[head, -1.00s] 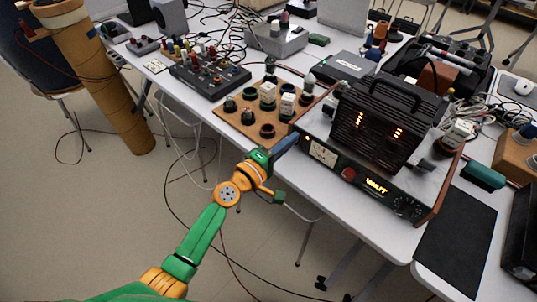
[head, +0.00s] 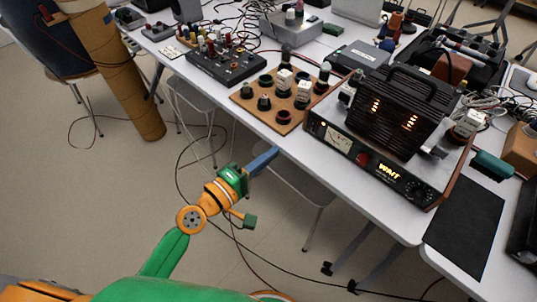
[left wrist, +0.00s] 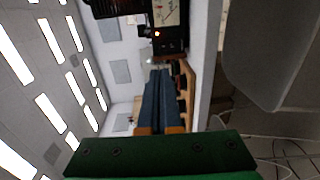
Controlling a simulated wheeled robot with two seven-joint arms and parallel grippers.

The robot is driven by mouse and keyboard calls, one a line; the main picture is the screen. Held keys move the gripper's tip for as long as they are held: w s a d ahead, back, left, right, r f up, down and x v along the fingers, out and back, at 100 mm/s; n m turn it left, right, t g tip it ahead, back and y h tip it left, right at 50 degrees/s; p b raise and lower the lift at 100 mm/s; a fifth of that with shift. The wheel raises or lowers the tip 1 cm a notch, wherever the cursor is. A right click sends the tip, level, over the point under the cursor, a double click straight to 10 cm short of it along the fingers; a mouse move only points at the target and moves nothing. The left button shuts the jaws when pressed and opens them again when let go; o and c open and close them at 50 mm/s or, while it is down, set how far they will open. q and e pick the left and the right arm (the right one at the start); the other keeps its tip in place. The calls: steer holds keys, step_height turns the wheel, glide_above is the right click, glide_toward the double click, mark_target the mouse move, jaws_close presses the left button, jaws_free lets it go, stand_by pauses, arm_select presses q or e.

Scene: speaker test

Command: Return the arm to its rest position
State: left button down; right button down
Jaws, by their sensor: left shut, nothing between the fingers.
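My left gripper (head: 264,160) is blue-fingered on a green and orange arm that comes in from the lower left in the head view. It is in front of the table's front edge, apart from the things on the table. Its fingers are shut together with nothing between them. In the left wrist view the two dark blue fingers (left wrist: 160,98) lie side by side, with the table and the amplifier beyond them. My right gripper is not in view.
A black tube amplifier (head: 398,115) with a lit "WAIT" display stands on the white table (head: 349,192). A wooden board (head: 246,97) with sockets and tubes lies left of it. A black mixer (head: 226,66), a cardboard tube (head: 118,72) and floor cables are further left.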

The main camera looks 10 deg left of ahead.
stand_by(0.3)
arm_select(q)
steer(key=s+a+f+m+g+y+p, duration=0.2)
steer(key=s+a+f, duration=0.1)
steer(key=f, duration=0.4)
steer(key=s+a+f+m+g+y+p, duration=0.1)
steer(key=s+a+f+g+y, duration=0.15)
steer(key=f, duration=0.55)
steer(key=s+a+f+m+g+y+p, duration=0.1)
steer(key=s+a+f+m+y+p, duration=0.15)
steer(key=f, duration=0.45)
steer(key=s+a+f+m+g+y, duration=0.1)
steer(key=s+a+f+m+g, duration=0.1)
steer(key=s, duration=0.6)
steer(key=s+a+f+m+g+y+p, duration=0.1)
steer(key=s+a+f+m+g, duration=0.1)
steer(key=s+f, duration=0.3)
steer(key=s+a+f+m+g+y+p, duration=0.1)
steer(key=s+f+m+g, duration=0.2)
steer(key=s, duration=0.9)
steer(key=shift+s+a+f+m, duration=0.15)
steer(key=shift+a+f+m, duration=0.15)
steer(key=shift+a+m, duration=0.15)
